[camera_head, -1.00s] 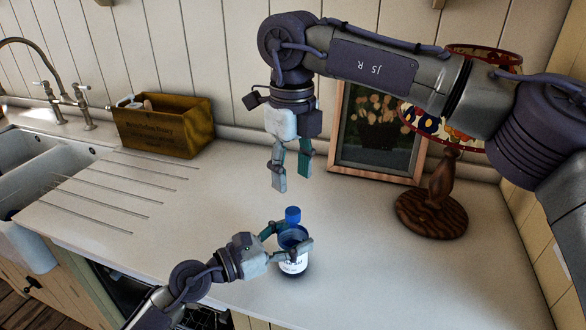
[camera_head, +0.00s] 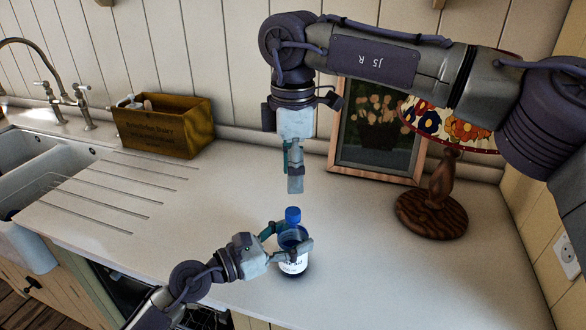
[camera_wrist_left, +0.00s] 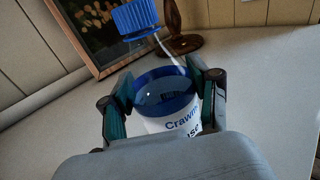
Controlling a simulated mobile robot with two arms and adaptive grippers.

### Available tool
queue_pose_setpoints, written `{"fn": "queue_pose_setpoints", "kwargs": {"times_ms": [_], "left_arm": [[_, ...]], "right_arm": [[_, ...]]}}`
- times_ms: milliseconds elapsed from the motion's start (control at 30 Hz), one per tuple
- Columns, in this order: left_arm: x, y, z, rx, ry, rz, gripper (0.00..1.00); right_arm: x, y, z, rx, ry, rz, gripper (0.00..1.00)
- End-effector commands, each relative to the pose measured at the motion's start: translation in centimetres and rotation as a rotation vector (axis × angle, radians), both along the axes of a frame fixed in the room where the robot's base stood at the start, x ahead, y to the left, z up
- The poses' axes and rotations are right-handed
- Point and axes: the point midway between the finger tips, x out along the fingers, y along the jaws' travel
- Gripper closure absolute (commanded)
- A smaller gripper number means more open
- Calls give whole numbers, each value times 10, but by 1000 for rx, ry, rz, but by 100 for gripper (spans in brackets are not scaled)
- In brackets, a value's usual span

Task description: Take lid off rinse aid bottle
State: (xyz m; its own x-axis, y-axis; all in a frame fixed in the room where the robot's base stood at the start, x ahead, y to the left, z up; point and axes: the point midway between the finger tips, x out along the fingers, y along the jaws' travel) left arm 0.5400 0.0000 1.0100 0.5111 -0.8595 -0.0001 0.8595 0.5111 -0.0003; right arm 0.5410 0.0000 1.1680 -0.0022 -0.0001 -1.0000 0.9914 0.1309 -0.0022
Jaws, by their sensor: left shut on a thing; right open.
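The rinse aid bottle (camera_head: 292,263) stands upright on the countertop, with a white label and a blue upper part. Its blue lid (camera_head: 293,214) is at the top. In the left wrist view the ribbed lid (camera_wrist_left: 135,18) shows above the bottle body (camera_wrist_left: 165,100), with a pale streak between; the neck is hard to make out. My left gripper (camera_head: 285,242) is shut on the bottle's body from the left, one finger on each side. My right gripper (camera_head: 294,180) points down above the lid, open and empty, apart from it. Its fingers overlap in this view.
A wooden box (camera_head: 165,127) stands at the back left near the sink (camera_head: 40,165). A framed picture (camera_head: 376,135) leans on the back wall. A lamp with a wooden base (camera_head: 432,213) stands to the right. The countertop (camera_head: 390,280) right of the bottle is clear.

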Motion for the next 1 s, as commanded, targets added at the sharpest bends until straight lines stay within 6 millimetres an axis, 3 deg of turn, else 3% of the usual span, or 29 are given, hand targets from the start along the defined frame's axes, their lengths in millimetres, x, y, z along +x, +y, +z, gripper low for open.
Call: {"fn": "queue_pose_setpoints", "kwargs": {"times_ms": [167,600,1000], "left_arm": [[0,0,-1,1,1,0,100],[0,0,0,1,1,0,100],[0,0,0,1,1,0,100]], "right_arm": [[0,0,-9,-2,2,-56,50],[0,-1,-71,0,2,-55,50],[0,0,-80,0,0,-55,50]]}}
